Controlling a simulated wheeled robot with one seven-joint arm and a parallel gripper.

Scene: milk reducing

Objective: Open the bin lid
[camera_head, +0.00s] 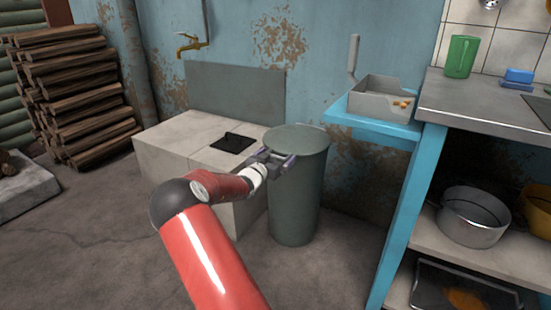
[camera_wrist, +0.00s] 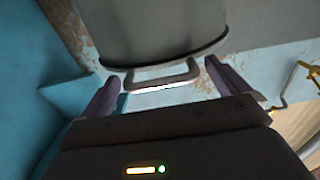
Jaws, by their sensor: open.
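The bin (camera_head: 296,200) is a tall grey-green cylinder standing on the floor against the blue wall. Its lid (camera_head: 297,139) lies flat on top, closed. My gripper (camera_head: 276,160) is at the left front side of the bin's rim. In the wrist view, the bin (camera_wrist: 170,28) fills the top, and a light metal bar handle (camera_wrist: 162,78) sticks out from its rim. The handle lies between the two spread fingers of my gripper (camera_wrist: 160,82), with a gap on each side. The gripper is open and holds nothing.
A pale block with a dark square plate (camera_head: 232,143) stands left of the bin. A blue shelf with a grey box (camera_head: 375,98) is at its right, beside a counter (camera_head: 470,105). A woodpile (camera_head: 75,90) stands far left. The front floor is free.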

